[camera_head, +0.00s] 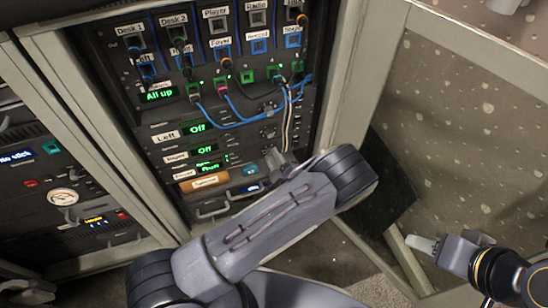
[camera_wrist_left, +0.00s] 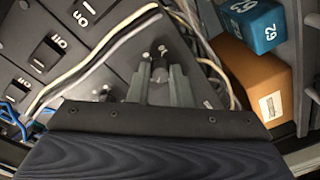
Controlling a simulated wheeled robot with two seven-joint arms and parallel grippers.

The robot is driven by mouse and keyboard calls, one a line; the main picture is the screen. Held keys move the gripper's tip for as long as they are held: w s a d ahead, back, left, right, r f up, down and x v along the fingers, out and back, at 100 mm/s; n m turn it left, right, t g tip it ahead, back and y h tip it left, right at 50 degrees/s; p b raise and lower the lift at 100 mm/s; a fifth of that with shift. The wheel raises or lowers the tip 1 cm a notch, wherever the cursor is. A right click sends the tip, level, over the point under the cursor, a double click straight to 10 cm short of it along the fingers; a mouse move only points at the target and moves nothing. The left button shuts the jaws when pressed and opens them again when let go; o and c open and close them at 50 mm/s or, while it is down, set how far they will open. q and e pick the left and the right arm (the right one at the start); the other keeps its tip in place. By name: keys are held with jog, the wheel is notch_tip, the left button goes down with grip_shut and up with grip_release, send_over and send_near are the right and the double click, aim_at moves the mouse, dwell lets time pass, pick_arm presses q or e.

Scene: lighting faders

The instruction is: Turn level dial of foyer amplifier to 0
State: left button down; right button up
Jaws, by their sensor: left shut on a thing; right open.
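In the left wrist view a small dark dial (camera_wrist_left: 158,70) on a sloping black panel sits between the two grey fingers of my left gripper (camera_wrist_left: 161,84), which is shut on it. In the head view the left gripper (camera_head: 274,166) reaches the right side of the lower amplifier units (camera_head: 225,165) in the rack, and the forearm hides part of their lower right. Their small labels are too blurred to tell surely which unit is the foyer one. Green displays there read Off. My right gripper (camera_head: 450,243) is open and empty, at the lower right, away from the rack.
Blue cables (camera_head: 240,121) and pale cables hang across the rack above the left gripper. In the wrist view, cables (camera_wrist_left: 95,60) pass close beside the fingers, switches are at left, and an orange-brown box (camera_wrist_left: 255,78) and blue box (camera_wrist_left: 247,22) at right.

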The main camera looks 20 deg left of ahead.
pick_arm(q)
jog(key=n+p, duration=0.1)
jog(key=n, duration=0.6)
jog(key=n+h+p, duration=0.1)
jog(key=n, duration=0.6)
jog(key=shift+s+r+p, duration=0.1)
jog(key=shift+r+p, duration=0.1)
jog(key=shift+p, duration=0.1)
jog(key=n, duration=0.4)
jog(key=shift+a+n+h, duration=0.1)
jog(key=shift+n+h, duration=0.2)
jog(key=shift+n, duration=0.1)
jog(key=c, duration=1.3)
grip_release()
